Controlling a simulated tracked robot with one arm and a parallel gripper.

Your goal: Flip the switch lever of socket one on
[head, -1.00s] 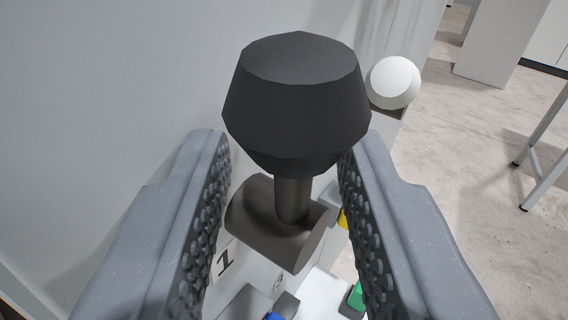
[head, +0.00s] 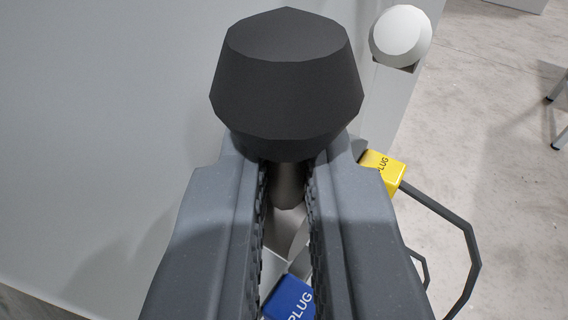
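The switch lever has a large black faceted knob (head: 287,85) on a thin grey-brown stem (head: 287,186). My gripper (head: 285,178) has its two grey, ridged fingers closed in on the stem just below the knob, one on each side. The knob stands above the fingertips. The lever's base and the number label are hidden behind the fingers.
A blue plug (head: 290,299) shows below, between the fingers. A yellow plug (head: 382,172) with a dark cable (head: 452,222) is to the right. A white round knob (head: 400,36) stands at the upper right. A pale wall panel (head: 100,110) fills the left.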

